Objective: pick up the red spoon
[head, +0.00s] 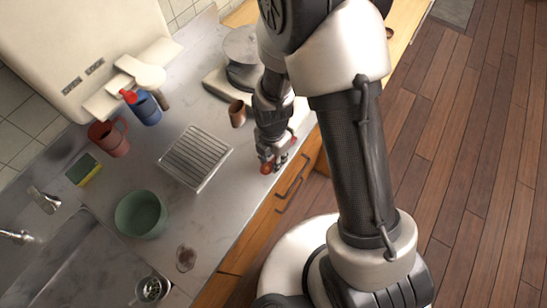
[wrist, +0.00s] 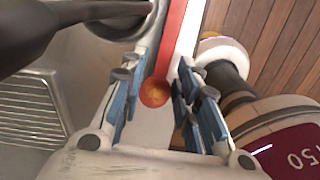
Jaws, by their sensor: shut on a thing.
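A long red piece, which looks like the red spoon (wrist: 174,42), runs up between my fingers in the wrist view. Its near end is a round orange-red disc. My gripper (wrist: 168,68) is shut on it, with blue-padded fingers on both sides. In the head view my gripper (head: 271,162) is low at the counter's front edge, with a bit of red (head: 267,167) showing at its tips. The rest of the spoon is hidden there. I cannot tell whether it touches the counter.
A ribbed drying tray (head: 196,157) lies left of my gripper and a brown cup (head: 237,113) stands behind it.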

